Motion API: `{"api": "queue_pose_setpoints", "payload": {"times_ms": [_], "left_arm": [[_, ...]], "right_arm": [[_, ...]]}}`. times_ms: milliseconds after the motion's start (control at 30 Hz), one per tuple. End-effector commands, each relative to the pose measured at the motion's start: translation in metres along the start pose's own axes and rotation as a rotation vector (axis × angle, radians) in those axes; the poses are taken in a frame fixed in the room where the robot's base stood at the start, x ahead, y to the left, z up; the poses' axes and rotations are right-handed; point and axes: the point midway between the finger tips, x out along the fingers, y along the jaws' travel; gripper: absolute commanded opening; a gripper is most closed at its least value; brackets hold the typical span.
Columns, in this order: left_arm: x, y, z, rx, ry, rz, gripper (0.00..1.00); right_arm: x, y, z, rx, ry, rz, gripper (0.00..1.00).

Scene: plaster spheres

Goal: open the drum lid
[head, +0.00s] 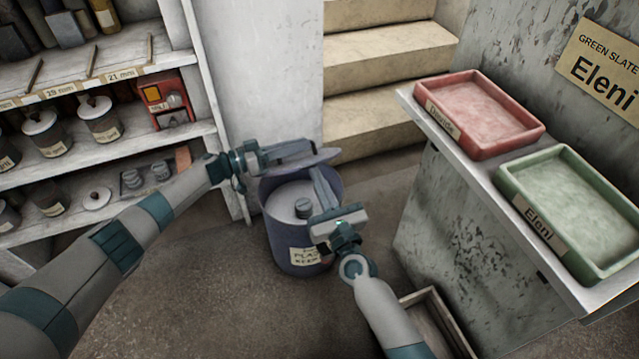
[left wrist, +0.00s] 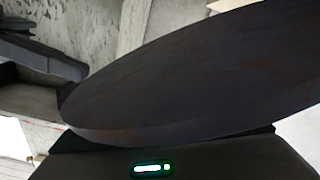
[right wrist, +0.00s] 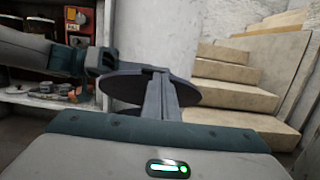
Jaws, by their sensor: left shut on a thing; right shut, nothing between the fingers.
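The drum (head: 287,240) is a blue-grey round bin with a paper label, standing on the floor at the middle of the head view. Its mouth is largely uncovered and shows pale contents with a small grey object in them. My left gripper (head: 300,150) is shut on the dark round lid (head: 312,162), held above the drum's back rim. The lid fills much of the left wrist view (left wrist: 190,75) and also shows in the right wrist view (right wrist: 120,92). My right gripper (head: 322,187) is shut and empty, its fingers over the drum's right side, below the lid in the head view.
Shelves (head: 90,150) with pots and a red box (head: 166,101) stand at the left. Stone steps (head: 375,100) rise behind. A counter at the right bears a red tray (head: 480,110) and a green tray (head: 570,205). A wooden crate (head: 440,320) sits on the floor near my right arm.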

Motion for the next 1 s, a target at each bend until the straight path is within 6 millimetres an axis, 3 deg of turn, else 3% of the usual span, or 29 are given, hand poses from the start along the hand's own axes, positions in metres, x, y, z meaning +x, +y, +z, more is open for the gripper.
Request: {"api": "queue_pose_setpoints", "payload": {"times_ms": [33,200,233,300,733,1000], "left_arm": [[-0.001,0.002,0.012,-0.005,-0.014,0.004,0.00],[-0.001,0.004,0.015,-0.007,-0.018,0.008,0.00],[0.000,0.004,0.016,-0.008,-0.018,0.008,0.19],[0.000,0.004,0.016,-0.007,-0.019,0.009,0.28],[-0.005,0.005,0.017,-0.006,-0.020,0.011,0.28],[-0.038,0.003,0.015,-0.005,-0.020,0.006,0.28]], "right_arm": [[0.004,-0.002,0.006,-0.001,-0.011,-0.003,0.00],[0.004,-0.002,0.007,-0.001,-0.014,-0.004,0.00],[0.005,-0.002,0.008,-0.001,-0.015,-0.004,0.00],[0.005,-0.002,0.008,-0.001,-0.016,-0.004,0.00],[0.006,-0.001,0.009,0.000,-0.019,-0.003,0.00],[0.005,-0.001,0.009,0.000,-0.017,-0.003,0.00]]}}
